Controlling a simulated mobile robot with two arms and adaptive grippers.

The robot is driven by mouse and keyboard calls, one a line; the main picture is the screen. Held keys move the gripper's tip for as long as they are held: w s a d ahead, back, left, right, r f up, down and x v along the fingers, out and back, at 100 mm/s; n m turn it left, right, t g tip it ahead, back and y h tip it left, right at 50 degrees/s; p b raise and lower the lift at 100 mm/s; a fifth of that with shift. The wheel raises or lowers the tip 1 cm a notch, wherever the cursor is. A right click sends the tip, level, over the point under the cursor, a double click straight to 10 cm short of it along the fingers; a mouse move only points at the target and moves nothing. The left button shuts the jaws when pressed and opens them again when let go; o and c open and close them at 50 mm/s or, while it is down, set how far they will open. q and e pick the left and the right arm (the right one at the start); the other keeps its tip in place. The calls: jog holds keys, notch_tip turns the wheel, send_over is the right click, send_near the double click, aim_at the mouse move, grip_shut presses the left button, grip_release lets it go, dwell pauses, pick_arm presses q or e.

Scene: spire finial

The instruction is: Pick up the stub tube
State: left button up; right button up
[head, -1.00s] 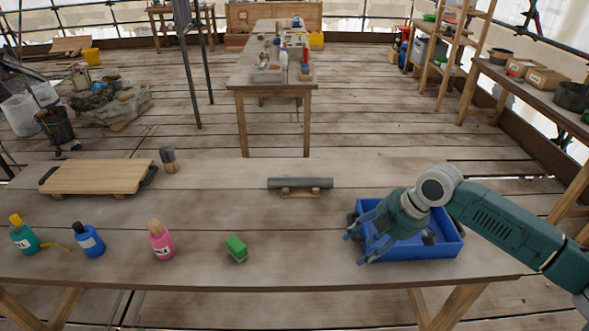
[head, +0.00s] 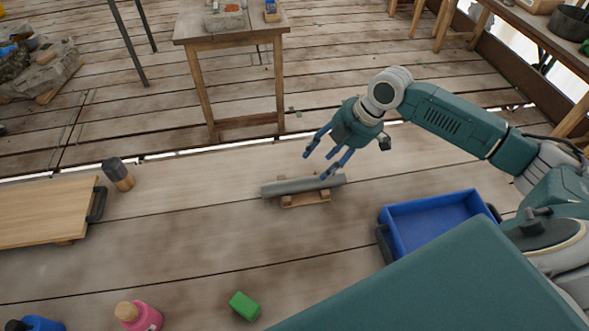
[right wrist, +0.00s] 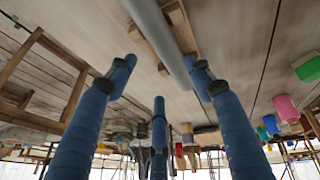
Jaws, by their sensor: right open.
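The stub tube, a grey cylinder (head: 288,187), lies across a small wooden cradle (head: 306,199) on the table. It also shows at the top of the right wrist view (right wrist: 160,32), lying on its cradle (right wrist: 180,28). My right gripper (head: 323,165) is open and empty, with its blue fingers spread just above and behind the right part of the tube. In the right wrist view the fingers (right wrist: 162,88) are apart and nothing is between them. Whether a finger touches the tube I cannot tell. My left gripper is not in view.
A blue tray (head: 430,232) stands right of the tube. A green block (head: 244,306) and a pink bottle (head: 140,315) are near the front. A wooden board (head: 45,212) and a dark-topped cylinder (head: 118,174) are at left. The table between them and the tube is clear.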

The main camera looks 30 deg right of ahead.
aim_at(304, 178)
jog(key=f, duration=0.1)
jog(key=a+f, duration=0.1)
jog(key=f, duration=0.1)
jog(key=shift+a+p, duration=0.25)
jog(key=shift+p, duration=0.1)
jog(key=shift+w+a+f, duration=0.1)
jog(key=shift+w+f, duration=0.05)
jog(key=shift+f, duration=0.25)
jog(key=shift+w+a+f, duration=0.1)
jog(key=shift+w+f, duration=0.05)
jog(key=shift+f, duration=0.15)
jog(key=p+x, duration=0.1)
jog(key=x, duration=0.1)
jog(key=p+x, duration=0.1)
jog(key=x, duration=0.1)
jog(key=shift+a, duration=0.4)
jog(key=shift+w+a+f, duration=0.1)
jog(key=shift+w+f, duration=0.1)
jog(key=shift+f, duration=0.25)
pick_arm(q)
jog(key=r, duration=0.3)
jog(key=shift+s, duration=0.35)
pick_arm(e)
jog(key=c, duration=1.1)
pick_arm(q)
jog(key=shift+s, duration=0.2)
pick_arm(e)
jog(key=shift+r, duration=0.1)
